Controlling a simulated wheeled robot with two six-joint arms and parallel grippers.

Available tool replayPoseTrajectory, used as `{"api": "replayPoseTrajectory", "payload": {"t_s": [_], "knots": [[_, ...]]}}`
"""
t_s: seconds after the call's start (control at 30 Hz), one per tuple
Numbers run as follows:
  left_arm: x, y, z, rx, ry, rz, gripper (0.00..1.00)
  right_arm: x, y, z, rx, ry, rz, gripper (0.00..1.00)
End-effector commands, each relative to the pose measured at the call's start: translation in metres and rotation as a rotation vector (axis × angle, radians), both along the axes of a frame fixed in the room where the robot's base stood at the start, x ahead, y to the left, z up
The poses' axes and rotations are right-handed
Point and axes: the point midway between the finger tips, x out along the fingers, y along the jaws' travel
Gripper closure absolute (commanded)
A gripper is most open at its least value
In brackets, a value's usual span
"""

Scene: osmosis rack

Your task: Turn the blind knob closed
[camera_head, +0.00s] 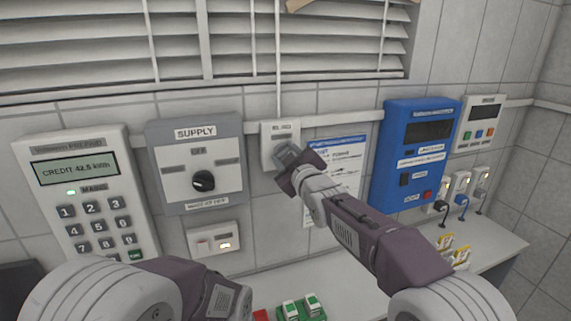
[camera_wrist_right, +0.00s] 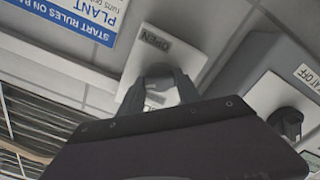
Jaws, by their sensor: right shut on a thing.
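The blind control plate (camera_head: 280,129) is a small pale panel on the wall below the window blinds (camera_head: 340,48). Its knob is mostly hidden by my right gripper (camera_head: 287,157), which is shut on it. In the right wrist view the plate (camera_wrist_right: 158,52) appears turned round, with an OPEN label (camera_wrist_right: 154,42) and another label partly covered. There the two fingers of my right gripper (camera_wrist_right: 160,88) are against the plate, on either side of the knob. The blind slats look tilted, with gaps between them. My left arm shows at the lower left, but its fingertips are out of sight.
A grey SUPPLY panel (camera_head: 196,162) with a black knob is left of the plate. A keypad meter (camera_head: 82,170) is further left. A blue unit (camera_head: 415,150) and a white unit (camera_head: 480,122) are to the right. A counter (camera_head: 345,288) holds green-topped items (camera_head: 300,306).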

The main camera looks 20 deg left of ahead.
Motion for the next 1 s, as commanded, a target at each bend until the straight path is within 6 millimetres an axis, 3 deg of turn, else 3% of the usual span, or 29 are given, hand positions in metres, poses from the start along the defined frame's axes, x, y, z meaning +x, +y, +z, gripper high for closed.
{"api": "replayPoseTrajectory", "payload": {"t_s": [0.03, 0.5, 1.0], "knots": [[0.000, 0.000, -0.009, 0.000, 0.000, 0.000, 0.64, 0.000, 0.000, -0.009, -0.040, -0.016, 0.000, 1.00], [0.000, 0.000, -0.043, 0.000, 0.000, 0.000, 0.64, 0.000, 0.001, -0.008, -0.409, -0.266, 0.001, 1.00], [0.000, 0.000, -0.054, 0.000, 0.000, 0.000, 0.64, 0.001, 0.001, -0.006, -0.727, -0.479, 0.002, 1.00]]}}
